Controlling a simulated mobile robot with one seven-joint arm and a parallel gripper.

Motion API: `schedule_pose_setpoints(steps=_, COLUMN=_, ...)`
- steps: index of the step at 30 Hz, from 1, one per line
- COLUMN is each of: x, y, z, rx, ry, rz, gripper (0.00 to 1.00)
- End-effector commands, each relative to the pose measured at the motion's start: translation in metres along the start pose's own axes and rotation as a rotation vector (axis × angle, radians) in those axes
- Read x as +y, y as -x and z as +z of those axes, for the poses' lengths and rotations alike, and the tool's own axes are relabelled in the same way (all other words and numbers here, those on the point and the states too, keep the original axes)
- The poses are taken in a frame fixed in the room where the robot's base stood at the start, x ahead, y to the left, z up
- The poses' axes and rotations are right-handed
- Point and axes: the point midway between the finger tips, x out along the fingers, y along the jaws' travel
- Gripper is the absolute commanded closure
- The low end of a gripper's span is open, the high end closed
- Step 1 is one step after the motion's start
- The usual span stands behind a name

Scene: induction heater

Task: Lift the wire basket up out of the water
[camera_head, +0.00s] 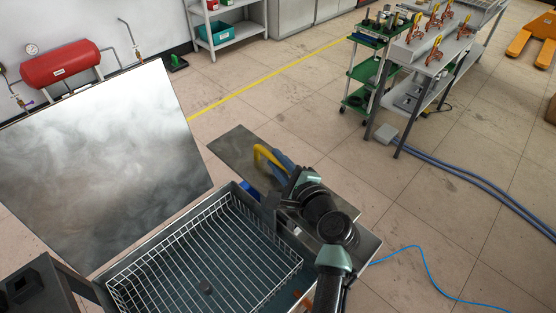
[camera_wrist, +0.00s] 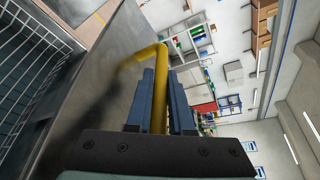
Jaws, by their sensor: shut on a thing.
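The wire basket (camera_head: 205,250) is a pale metal grid inside the grey tank (camera_head: 99,289), at the bottom of the head view. Its edge shows at the left of the wrist view (camera_wrist: 32,48). The water level is hard to make out. A yellow bent handle (camera_head: 260,154) stands up by the tank's right side. It also shows in the wrist view (camera_wrist: 160,70). My gripper (camera_head: 281,163) is shut on this handle, with the bar between its two blue-grey fingers (camera_wrist: 160,95). The handle's join to the basket is hidden behind my gripper and arm.
A large open lid (camera_head: 100,155) stands tilted behind the tank. A flat grey top (camera_head: 235,150) lies beside the tank, under my gripper. A small dark piece (camera_head: 206,287) is in the basket. A blue hose (camera_head: 420,270) crosses the floor at right. A green cart (camera_head: 370,70) stands farther off.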

Motion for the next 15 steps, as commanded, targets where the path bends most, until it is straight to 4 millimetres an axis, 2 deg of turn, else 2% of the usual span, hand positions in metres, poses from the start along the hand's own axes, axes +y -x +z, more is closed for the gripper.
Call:
schedule_pose_setpoints(steps=1, x=-0.0101, y=0.0000, z=0.0034, rx=-0.005, ry=0.009, rz=-0.018, gripper=0.77)
schedule_pose_setpoints(steps=5, x=-0.0091, y=0.0000, z=0.0032, rx=-0.004, ry=0.007, rz=-0.016, gripper=0.53)
schedule_pose_setpoints(steps=6, x=-0.0085, y=0.0000, z=0.0029, rx=-0.004, ry=0.007, rz=-0.015, gripper=0.50)
schedule_pose_setpoints(steps=15, x=-0.0046, y=0.0025, z=0.0014, rx=-0.002, ry=0.004, rz=-0.009, gripper=0.50)
